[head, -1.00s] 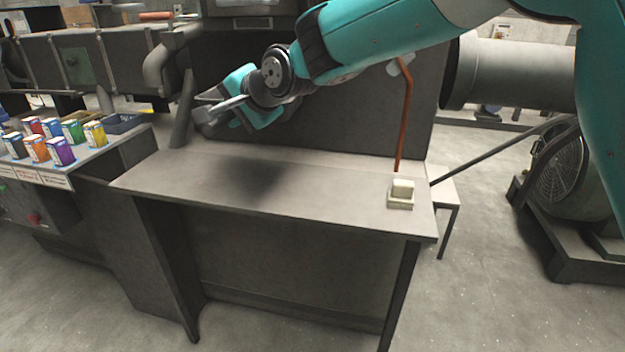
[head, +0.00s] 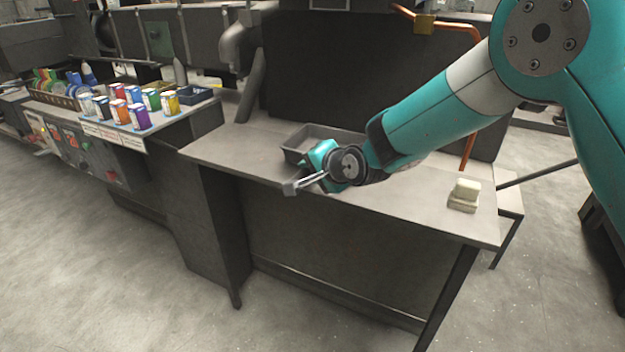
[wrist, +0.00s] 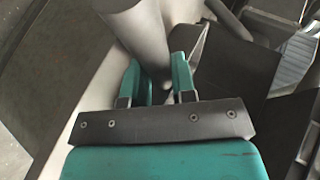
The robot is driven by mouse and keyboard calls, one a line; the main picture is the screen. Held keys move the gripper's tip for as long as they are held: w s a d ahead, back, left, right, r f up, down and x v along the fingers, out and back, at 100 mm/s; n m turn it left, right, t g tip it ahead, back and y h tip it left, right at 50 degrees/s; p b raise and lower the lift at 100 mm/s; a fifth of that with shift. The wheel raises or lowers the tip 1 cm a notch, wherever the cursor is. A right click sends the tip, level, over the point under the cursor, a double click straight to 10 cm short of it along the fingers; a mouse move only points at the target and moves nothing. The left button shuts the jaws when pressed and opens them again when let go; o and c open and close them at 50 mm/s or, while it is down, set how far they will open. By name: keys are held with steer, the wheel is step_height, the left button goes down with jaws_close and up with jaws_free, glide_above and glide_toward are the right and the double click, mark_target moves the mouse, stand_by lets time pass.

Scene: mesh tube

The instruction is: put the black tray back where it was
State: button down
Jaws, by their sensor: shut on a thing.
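The black tray (head: 335,131), a shallow dark rectangular box, is at the back left part of the grey table (head: 400,207), in front of the dark panel. It looks level and on or just above the tabletop; contact cannot be told. My gripper (head: 312,157) is at the tray's near side, low over the table, and its teal body hides part of the tray. In the wrist view my gripper (wrist: 158,68) has its two teal fingers at the edge of a dark surface, seemingly the tray (wrist: 222,62). It is shut on the tray; the grip itself is partly hidden.
A pale block (head: 464,194) sits at the table's right end. An orange pipe (head: 469,140) runs down behind the table. The table's middle front is clear.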

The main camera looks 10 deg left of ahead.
steer(key=shift+f, duration=1.5)
steer(key=shift+f, duration=0.15)
steer(key=c, duration=1.2)
jaws_free()
steer(key=v, duration=1.2)
steer(key=shift+r+b, duration=0.3)
steer(key=shift+b, duration=0.05)
